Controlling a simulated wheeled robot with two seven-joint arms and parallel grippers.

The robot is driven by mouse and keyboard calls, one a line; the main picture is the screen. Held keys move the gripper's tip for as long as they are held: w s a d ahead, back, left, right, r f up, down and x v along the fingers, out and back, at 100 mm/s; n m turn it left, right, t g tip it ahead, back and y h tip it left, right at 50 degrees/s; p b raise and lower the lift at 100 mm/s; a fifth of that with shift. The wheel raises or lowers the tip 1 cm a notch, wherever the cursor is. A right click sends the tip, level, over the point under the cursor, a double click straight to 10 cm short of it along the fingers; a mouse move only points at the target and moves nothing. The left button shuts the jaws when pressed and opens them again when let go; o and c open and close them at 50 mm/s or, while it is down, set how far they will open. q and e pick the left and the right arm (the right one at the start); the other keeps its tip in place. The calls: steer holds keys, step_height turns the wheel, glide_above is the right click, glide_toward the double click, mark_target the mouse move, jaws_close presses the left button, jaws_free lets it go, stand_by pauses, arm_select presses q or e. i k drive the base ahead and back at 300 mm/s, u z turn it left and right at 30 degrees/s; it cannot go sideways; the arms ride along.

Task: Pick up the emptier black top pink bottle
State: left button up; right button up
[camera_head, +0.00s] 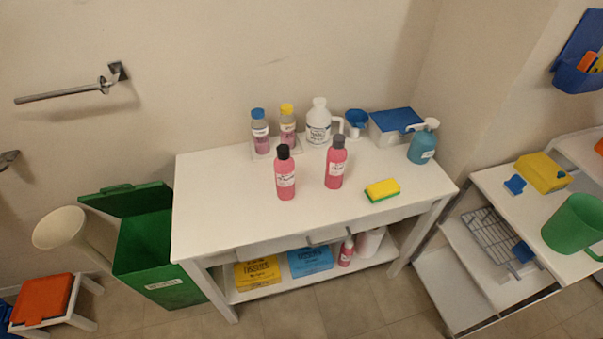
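Two pink bottles with dark tops and white labels stand upright on the white table. The left pink bottle (285,177) has a black cap and stands nearer the front edge. The right pink bottle (336,167) has a dark grey-black cap and stands a little farther back. The left one looks pink up to its shoulder; the right one looks greyer around its upper part. Their fill levels are too small to tell surely. Neither of my grippers is in view.
Behind stand a blue-capped bottle (260,133), a yellow-capped bottle (288,128), a white jug (318,124) and a blue pump bottle (423,143). A yellow-green sponge (382,190) lies at the right. The table's (220,205) front left is clear. A green bin (150,255) stands left.

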mark_target(284, 165)
steer(key=u, duration=1.65)
steer(key=k, duration=1.4)
steer(key=z, duration=1.9)
steer(key=i, duration=0.5)
steer(key=z, duration=0.05)
